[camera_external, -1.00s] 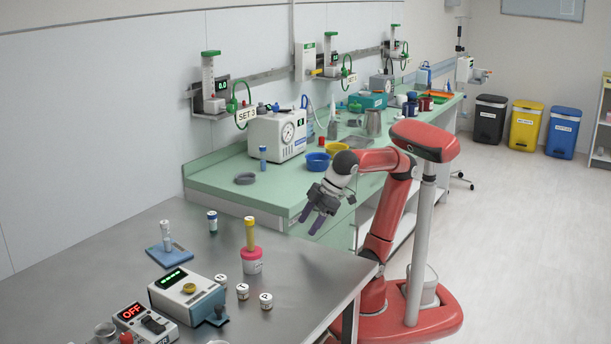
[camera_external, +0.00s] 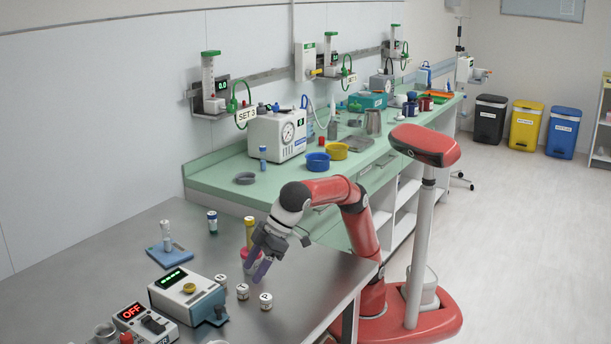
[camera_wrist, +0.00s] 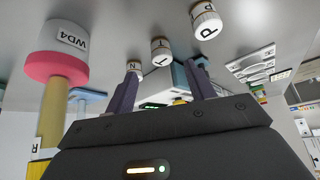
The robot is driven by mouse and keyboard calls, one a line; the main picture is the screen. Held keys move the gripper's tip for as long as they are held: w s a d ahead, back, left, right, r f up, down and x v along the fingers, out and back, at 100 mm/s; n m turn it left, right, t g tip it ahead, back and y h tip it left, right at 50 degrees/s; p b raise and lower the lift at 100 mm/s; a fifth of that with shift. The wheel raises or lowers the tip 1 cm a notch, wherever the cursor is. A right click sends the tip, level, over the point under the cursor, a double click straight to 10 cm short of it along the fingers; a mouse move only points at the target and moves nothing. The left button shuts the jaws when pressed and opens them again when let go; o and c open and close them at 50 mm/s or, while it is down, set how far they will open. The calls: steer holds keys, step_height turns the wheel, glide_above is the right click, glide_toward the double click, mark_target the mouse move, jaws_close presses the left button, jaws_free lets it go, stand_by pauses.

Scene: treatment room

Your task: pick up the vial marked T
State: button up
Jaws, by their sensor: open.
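Three small white vials stand in a row on the steel table. The middle vial (camera_external: 242,291) appears to be the one marked T; it also shows in the wrist view (camera_wrist: 161,52), between and beyond my fingertips. The vial marked P (camera_wrist: 205,20) is on its right in the wrist view, and the vial that seems marked N (camera_wrist: 133,67) is on its left, partly behind a finger. My gripper (camera_external: 255,270) is open and empty, with dark purple fingers angled down above the table, just beyond the vials in the external view.
A pink-and-white container labelled WD4 (camera_wrist: 62,52) with a yellow tube stands close to my gripper, partly hidden behind it in the external view. A beige device (camera_external: 185,290) with a green display sits left of the vials.

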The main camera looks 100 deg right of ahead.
mark_target(243, 286)
steer(key=x, duration=0.5)
steer(key=shift+w+a+f+b, duration=0.15)
steer(key=shift+w+a+b, duration=0.05)
steer(key=shift+b, duration=0.15)
steer(key=shift+c, duration=0.2)
steer(key=c, duration=1)
